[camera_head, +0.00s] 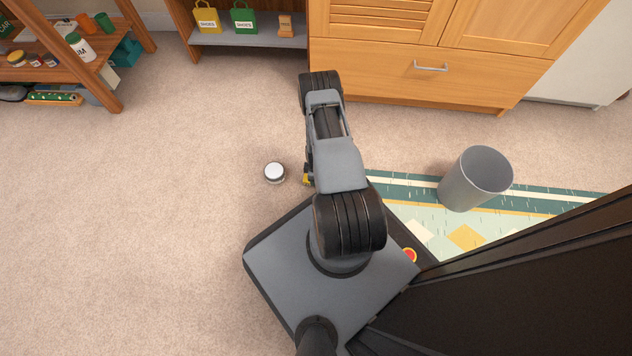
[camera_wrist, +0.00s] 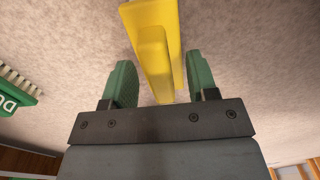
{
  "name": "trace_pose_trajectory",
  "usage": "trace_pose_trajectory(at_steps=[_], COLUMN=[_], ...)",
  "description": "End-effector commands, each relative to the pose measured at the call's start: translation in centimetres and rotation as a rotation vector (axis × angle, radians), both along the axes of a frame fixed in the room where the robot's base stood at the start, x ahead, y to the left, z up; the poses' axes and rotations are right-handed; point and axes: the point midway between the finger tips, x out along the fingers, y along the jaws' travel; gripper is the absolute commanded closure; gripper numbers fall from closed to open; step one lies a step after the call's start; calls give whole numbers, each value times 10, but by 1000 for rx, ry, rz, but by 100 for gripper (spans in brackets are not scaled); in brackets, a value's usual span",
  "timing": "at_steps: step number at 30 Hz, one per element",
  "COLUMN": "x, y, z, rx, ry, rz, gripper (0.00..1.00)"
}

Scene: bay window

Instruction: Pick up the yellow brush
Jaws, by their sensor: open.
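The yellow brush (camera_wrist: 153,50) fills the upper middle of the wrist view, its long narrow part reaching down between my fingers. No bristles can be made out. In the head view only a small yellow bit of it (camera_head: 306,180) shows beside my arm; the arm hides the rest. My gripper (camera_wrist: 161,78) is open, with one green finger on each side of the brush and a visible gap on both sides. The fingers are hidden under the arm in the head view.
A jar with a white lid (camera_head: 275,173) stands on the carpet just left of my arm; its ribbed lid and green label show at the wrist view's left edge (camera_wrist: 18,88). A grey bin (camera_head: 470,182) stands on the patterned rug (camera_head: 540,200). Open carpet lies left.

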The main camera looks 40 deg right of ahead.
Motion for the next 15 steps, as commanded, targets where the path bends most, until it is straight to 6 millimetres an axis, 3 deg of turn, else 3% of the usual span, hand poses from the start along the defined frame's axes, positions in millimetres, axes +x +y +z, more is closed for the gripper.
trace_pose_trajectory(at_steps=[5,15], x=[0,0], y=[0,0], z=[1,1], rx=[0,0], ry=[0,0], rz=[0,0], gripper=[47,79])
